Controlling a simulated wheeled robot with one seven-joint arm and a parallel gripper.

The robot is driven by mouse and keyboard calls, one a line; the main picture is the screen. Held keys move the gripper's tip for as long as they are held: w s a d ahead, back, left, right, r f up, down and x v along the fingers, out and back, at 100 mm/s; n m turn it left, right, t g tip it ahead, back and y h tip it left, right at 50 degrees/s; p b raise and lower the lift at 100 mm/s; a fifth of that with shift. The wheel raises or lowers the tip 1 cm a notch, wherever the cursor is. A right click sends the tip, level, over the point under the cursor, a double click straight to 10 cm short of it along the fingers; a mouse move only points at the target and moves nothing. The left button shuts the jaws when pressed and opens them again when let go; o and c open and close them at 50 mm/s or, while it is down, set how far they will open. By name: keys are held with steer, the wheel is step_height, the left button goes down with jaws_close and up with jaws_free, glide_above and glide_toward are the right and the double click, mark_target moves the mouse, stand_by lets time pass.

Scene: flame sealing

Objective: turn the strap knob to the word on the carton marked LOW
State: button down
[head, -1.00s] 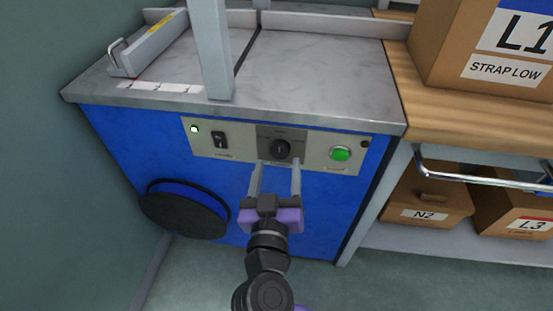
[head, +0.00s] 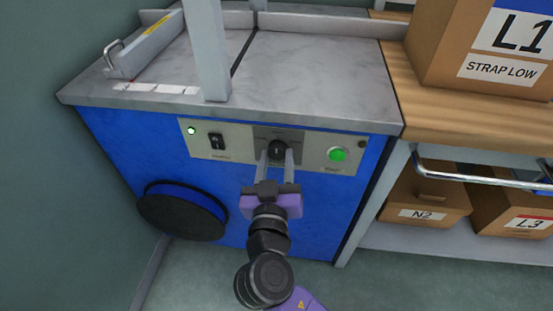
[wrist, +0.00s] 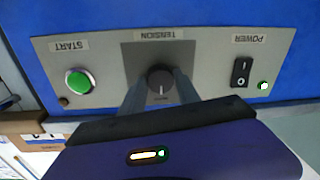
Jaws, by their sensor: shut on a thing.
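The black strap knob (head: 277,149) sits on a dark plate in the middle of the machine's control panel (head: 232,152). In the wrist view the knob (wrist: 160,80) is under the label TENSION, with a pale pointer line on its face; the picture is upside down. My gripper (head: 276,160) is shut on the knob, one finger on each side; its fingers (wrist: 159,92) also show in the wrist view. The words around the knob are too small to read. The carton (head: 440,50) at the upper right is marked L1 and STRAP LOW.
A green START button (head: 338,154) is right of the knob. A black POWER switch (head: 216,142) and a lit lamp (head: 192,131) are left of it. A black reel (head: 183,211) sticks out at the lower left. Boxes N2 (head: 425,203) and L3 (head: 515,212) stand on the lower shelf.

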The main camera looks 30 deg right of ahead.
steer(key=n+p, duration=0.2)
steer(key=shift+r+n, duration=0.2)
steer(key=shift+n, duration=0.2)
steer(key=n+p, duration=0.3)
steer(key=shift+r, duration=0.1)
steer(key=n+p, duration=0.2)
steer(key=n, duration=0.1)
steer(key=shift+g+p, duration=0.3)
steer(key=shift+p, duration=0.1)
steer(key=shift+n+p, duration=0.9)
steer(key=shift+n, duration=0.4)
steer(key=c, duration=0.9)
jaws_free()
